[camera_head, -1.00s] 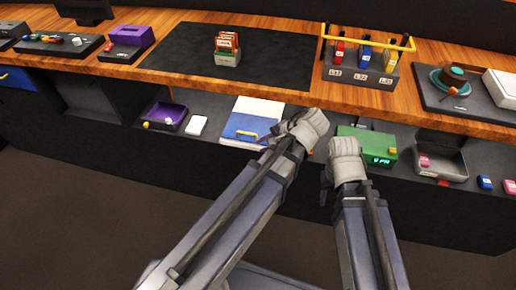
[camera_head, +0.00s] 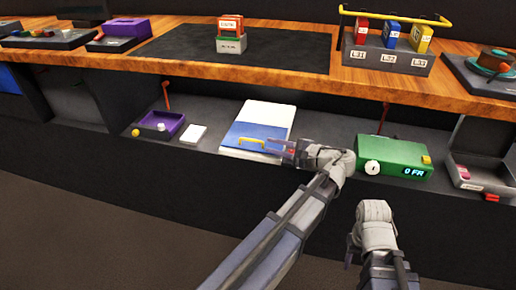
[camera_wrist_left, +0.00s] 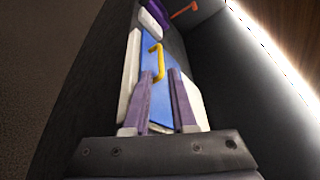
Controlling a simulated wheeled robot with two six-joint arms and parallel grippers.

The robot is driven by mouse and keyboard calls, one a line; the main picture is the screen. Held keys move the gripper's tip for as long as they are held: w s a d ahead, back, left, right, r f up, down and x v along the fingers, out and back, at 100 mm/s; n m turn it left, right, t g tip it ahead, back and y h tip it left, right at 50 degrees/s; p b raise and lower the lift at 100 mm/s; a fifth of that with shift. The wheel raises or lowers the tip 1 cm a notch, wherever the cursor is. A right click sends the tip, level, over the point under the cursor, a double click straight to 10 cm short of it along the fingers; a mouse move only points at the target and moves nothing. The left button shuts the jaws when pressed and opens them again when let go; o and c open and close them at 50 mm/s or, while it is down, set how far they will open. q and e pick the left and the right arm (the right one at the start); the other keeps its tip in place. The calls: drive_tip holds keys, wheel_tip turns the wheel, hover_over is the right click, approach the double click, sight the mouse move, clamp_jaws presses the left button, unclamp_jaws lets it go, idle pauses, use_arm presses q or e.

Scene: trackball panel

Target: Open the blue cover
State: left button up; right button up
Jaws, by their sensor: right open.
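The blue cover (camera_head: 258,131) lies flat over the front part of a white box (camera_head: 268,112) on the lower shelf and looks closed. Its yellow handle (camera_head: 247,140) is near the front edge. My left gripper (camera_head: 285,149) is just right of the handle, with its fingers toward it. In the left wrist view the fingers (camera_wrist_left: 161,108) are apart, with the blue cover (camera_wrist_left: 157,41) and the yellow handle (camera_wrist_left: 157,62) ahead between them. The handle looks not gripped. My right gripper (camera_head: 362,238) is open and empty in front of the shelf; its fingertips are mostly hidden.
A green box (camera_head: 400,153) with a dial and display stands right of my left gripper. A white block (camera_head: 193,134) and a purple tray (camera_head: 160,124) are to the left. The wooden counter (camera_head: 300,75) overhangs the shelf. A grey tray (camera_head: 478,176) is at far right.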

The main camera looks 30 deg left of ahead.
sight(252, 141)
use_arm(q)
drive_tip(key=shift+b+x, duration=0.8)
drive_tip(key=shift+x, duration=3.1)
drive_tip(key=shift+c, duration=0.3)
clamp_jaws()
